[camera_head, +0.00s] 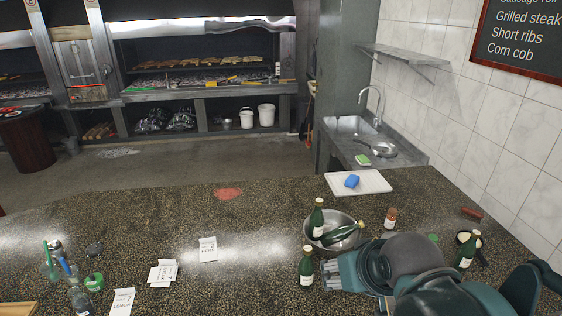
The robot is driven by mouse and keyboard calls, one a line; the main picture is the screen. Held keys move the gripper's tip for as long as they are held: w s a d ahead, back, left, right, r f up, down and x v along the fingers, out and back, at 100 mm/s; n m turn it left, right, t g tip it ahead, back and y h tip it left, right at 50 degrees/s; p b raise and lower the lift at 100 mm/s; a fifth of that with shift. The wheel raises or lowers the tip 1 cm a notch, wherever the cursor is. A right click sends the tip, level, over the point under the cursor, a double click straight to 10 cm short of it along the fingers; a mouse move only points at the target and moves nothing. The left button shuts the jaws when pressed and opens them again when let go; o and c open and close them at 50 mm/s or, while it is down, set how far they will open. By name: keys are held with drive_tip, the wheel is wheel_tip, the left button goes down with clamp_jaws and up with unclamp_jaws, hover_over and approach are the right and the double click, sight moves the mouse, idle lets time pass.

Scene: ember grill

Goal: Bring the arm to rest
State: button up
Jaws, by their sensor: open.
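My arm reaches in from the lower right over the dark speckled counter (200,250). My gripper (329,276) is at its left end, low over the counter and open, with nothing seen in it. A green bottle (306,268) stands upright just left of the gripper. A metal bowl (345,222) sits just behind the gripper. One green bottle (318,218) is upright at the bowl, and I cannot tell if it stands inside. Another green bottle (342,234) lies tilted in the bowl. My arm hides part of the counter.
A brown-red jar (391,217), a small dark pan (467,238) and another bottle (467,252) are near the arm. Paper tickets (208,248) lie left; the counter's middle is mostly clear.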

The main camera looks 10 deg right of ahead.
wheel_tip(320, 180, down, 8)
drive_tip(key=b, duration=0.7)
drive_tip(key=shift+b, duration=0.35)
drive_tip(key=shift+f, duration=0.1)
idle(0.5)
